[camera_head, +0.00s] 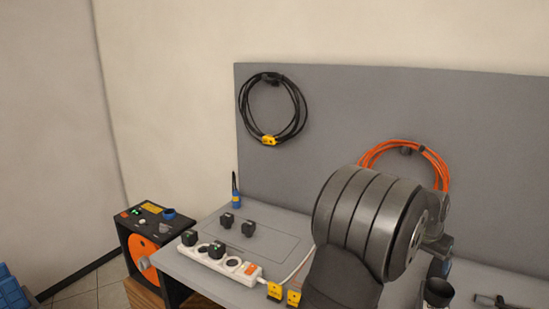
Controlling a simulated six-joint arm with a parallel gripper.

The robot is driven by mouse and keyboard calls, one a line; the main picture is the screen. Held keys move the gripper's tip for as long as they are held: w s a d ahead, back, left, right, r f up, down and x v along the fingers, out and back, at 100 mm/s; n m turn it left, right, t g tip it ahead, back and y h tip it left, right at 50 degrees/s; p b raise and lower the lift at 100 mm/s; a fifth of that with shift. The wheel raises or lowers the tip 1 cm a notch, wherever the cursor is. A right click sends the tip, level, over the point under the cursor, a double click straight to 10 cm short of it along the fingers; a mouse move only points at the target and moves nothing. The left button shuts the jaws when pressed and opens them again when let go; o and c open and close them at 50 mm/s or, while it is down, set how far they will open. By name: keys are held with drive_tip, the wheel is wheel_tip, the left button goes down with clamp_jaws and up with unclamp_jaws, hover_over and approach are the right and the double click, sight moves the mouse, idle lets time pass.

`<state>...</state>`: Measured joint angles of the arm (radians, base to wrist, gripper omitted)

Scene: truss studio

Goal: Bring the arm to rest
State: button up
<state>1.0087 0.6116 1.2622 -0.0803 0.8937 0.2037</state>
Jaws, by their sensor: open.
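A dark grey ribbed cylinder of my arm (362,218) fills the right of the middle, in front of the grey bench. Smaller grey parts show at its right side, but I cannot make out any fingers. My gripper does not show, so its jaws cannot be seen.
A white power strip (215,262) with black plugs lies along the bench's front left. Two more black plugs stand behind it. A blue bottle (236,196) stands at the back. A black cable coil (302,112) and an orange one (378,150) hang on the grey panel. A dark cup (438,293) stands right.

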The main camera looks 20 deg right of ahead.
drive_tip(key=w+a+f, duration=0.1)
drive_tip(key=w+f, duration=0.1)
drive_tip(key=w, duration=0.4)
drive_tip(key=w+a+f, duration=0.2)
drive_tip(key=w+f, duration=0.1)
drive_tip(key=w, duration=0.2)
drive_tip(key=f, duration=0.7)
drive_tip(key=shift+d+f, duration=0.3)
drive_tip(key=shift+f, duration=0.05)
